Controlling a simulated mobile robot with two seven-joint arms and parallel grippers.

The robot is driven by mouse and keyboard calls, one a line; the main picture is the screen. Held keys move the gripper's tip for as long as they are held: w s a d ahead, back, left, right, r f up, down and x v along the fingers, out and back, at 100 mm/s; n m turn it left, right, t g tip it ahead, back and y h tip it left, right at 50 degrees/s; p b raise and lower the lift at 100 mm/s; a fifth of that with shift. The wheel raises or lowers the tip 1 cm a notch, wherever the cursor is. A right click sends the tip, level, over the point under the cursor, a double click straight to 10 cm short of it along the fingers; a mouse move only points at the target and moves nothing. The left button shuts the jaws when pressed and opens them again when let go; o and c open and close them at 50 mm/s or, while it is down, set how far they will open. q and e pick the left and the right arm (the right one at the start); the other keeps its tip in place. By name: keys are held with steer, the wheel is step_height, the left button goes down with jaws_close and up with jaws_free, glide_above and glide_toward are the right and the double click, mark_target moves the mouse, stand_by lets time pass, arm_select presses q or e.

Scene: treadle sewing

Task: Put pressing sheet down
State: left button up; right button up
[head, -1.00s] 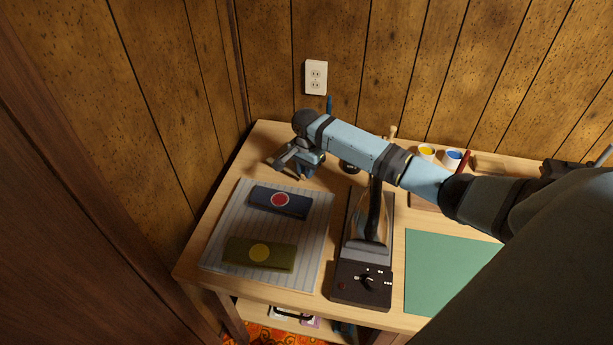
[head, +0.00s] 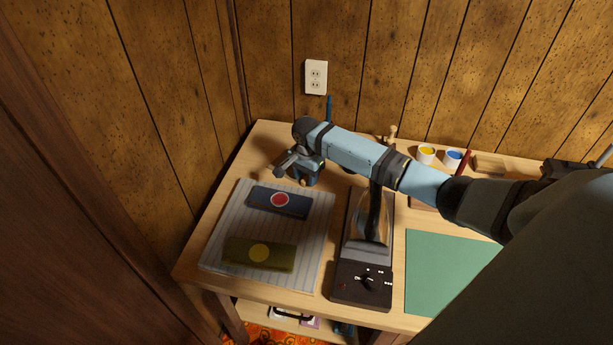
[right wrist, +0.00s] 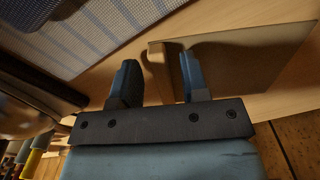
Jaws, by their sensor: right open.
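A tan-brown sheet (right wrist: 245,60), which looks like the pressing sheet, shows in the right wrist view over the pale wooden table. It stands close beyond my right gripper (right wrist: 157,80), whose two fingers are apart with a clear gap between them. One finger overlaps the sheet in the picture; the other is to the left of it. I cannot tell whether they touch. In the head view my right gripper (head: 303,180) is low over the table's back left part, behind the striped pad, and its hand hides the sheet. My left gripper is not in view.
A striped pad (head: 222,232) holds a navy piece (head: 295,207) with a red disc and an olive piece (head: 236,250) with a yellow disc. An iron (head: 371,228) stands on its dark base (head: 360,290). Right of it lies a green mat (head: 445,265). Paint cups (head: 426,155) stand behind.

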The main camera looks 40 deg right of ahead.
step_height(320, 180, up, 12)
steer(key=p, duration=0.1)
steer(key=shift+p, duration=0.3)
stand_by(0.4)
